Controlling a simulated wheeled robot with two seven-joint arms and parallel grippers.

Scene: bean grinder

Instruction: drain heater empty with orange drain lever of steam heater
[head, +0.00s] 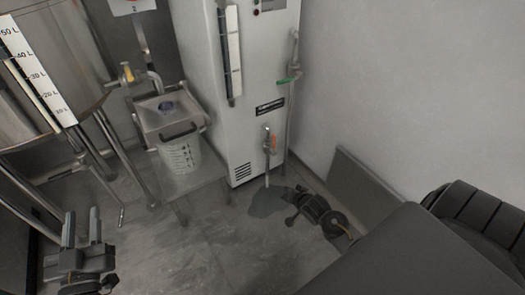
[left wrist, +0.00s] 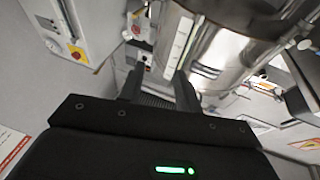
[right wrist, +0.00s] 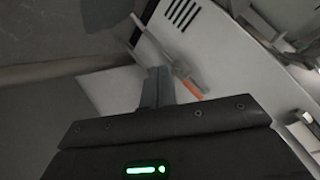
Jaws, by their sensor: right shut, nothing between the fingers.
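The steam heater (head: 215,120) is a tall white cabinet at the back centre. Its orange drain lever (head: 274,143) is low on the front, beside a small grey outlet, and points roughly downward. The lever also shows in the right wrist view (right wrist: 193,89), just right of the fingertips and apparently apart from them. A thin pale streak runs from the outlet to a dark wet patch (head: 268,201) on the floor. My right gripper (head: 300,203) is low in front of the heater; its fingers (right wrist: 156,84) are together and empty. My left gripper (head: 82,228) is open and empty at lower left.
A steel tank (head: 70,50) on legs stands at left. A green-handled valve (head: 288,80) sits higher on the heater's right pipe. A grey panel leans against the right wall.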

